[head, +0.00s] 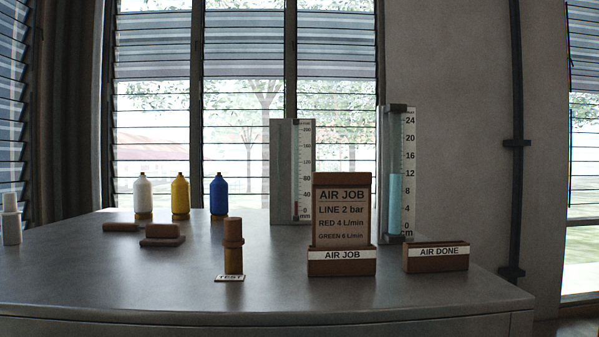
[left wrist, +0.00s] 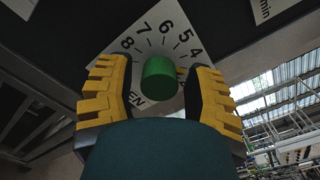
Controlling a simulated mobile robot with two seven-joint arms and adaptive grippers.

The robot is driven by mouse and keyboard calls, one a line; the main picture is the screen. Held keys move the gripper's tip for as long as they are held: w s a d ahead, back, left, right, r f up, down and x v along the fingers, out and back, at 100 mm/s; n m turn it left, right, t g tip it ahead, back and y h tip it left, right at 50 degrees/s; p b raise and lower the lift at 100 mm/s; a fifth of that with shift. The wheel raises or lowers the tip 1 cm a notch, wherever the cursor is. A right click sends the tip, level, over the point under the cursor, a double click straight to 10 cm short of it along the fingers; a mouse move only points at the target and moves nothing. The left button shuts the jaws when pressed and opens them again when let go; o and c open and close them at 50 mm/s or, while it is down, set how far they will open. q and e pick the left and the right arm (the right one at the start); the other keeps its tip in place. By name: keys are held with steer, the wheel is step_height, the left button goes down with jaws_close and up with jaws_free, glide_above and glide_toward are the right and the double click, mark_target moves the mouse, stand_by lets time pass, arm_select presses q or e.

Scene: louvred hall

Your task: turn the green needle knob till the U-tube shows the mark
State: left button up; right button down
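In the left wrist view the green knob (left wrist: 160,78) stands out from a white dial plate (left wrist: 146,42) marked 4 to 8. Letters "EN" show at its lower left. My left gripper (left wrist: 157,70) is open, with one yellow finger on each side of the knob and a visible gap on both sides. A small yellow mark shows beside the knob, towards 4. In the head view a grey panel with a mm scale (head: 291,170) has a thin tube, red near the bottom. A wider tube (head: 395,195) holds pale blue liquid to about 12 cm. I cannot tell which is the U-tube. My right gripper is not in view.
A grey table (head: 130,270) carries an AIR JOB card (head: 341,212) in a brown holder, an AIR DONE tray (head: 436,262), a brown post (head: 233,245) by a TEST label, and white (head: 144,195), yellow (head: 180,195) and blue (head: 219,195) bottles. The front left is clear.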

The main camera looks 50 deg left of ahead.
arm_select(q)
steer(key=shift+s+d, duration=0.1)
steer(key=v, duration=0.6)
steer(key=shift+s+d, duration=0.25)
steer(key=shift+d, duration=0.1)
steer(key=shift+d, duration=0.1)
steer(key=v, duration=0.7)
stand_by(0.3)
steer(key=shift+s+f, duration=0.1)
stand_by(1.2)
